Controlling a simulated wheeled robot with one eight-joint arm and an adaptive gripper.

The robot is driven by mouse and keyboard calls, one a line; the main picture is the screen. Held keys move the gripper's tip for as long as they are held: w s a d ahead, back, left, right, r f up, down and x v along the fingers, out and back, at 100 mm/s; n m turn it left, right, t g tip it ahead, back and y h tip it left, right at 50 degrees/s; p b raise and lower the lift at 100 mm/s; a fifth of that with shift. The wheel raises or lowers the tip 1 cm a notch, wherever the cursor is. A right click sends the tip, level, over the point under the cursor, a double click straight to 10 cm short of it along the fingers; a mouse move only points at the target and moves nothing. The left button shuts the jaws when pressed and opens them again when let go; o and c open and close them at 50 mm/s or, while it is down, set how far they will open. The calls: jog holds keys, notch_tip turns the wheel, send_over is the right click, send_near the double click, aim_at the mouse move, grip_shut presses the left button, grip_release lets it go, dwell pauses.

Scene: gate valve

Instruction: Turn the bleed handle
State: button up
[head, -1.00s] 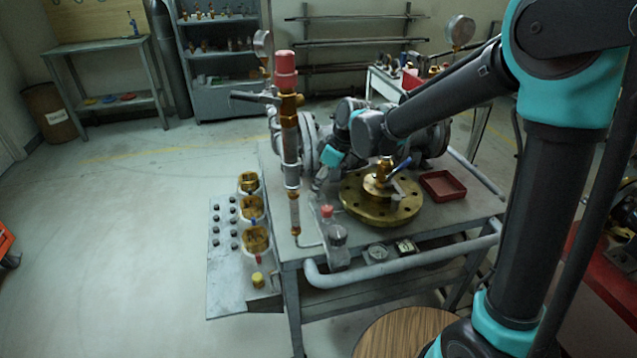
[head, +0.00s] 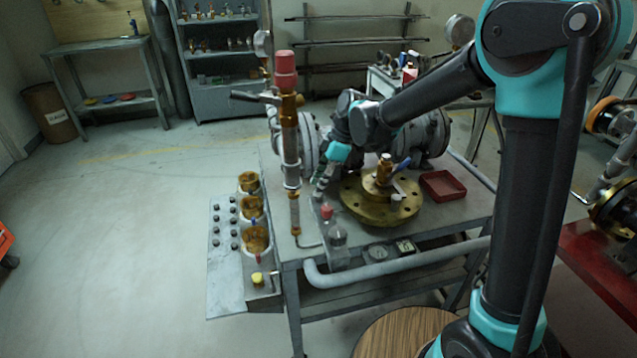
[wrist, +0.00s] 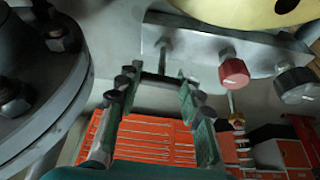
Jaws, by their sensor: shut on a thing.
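In the wrist view a grey valve block (wrist: 205,48) carries a thin stem that ends in a dark crossbar, which I take as the bleed handle (wrist: 160,77). My gripper (wrist: 156,88) has its two fingers at either end of this bar and is shut on it. A red knob (wrist: 234,73) and a black knob (wrist: 294,85) stick out of the same block to the right. In the head view my gripper (head: 320,187) is low beside the upright pipe (head: 291,150); the handle is too hidden there to make out.
A bolted grey flange (wrist: 40,75) is close on the left in the wrist view. In the head view a brass flange (head: 375,212) and a red tray (head: 442,186) lie on the bench. A side panel (head: 228,285) with knobs stands left. The floor at left is clear.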

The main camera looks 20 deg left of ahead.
dwell(0.3)
jog(key=o, duration=1.2)
jog(key=v, duration=1.2)
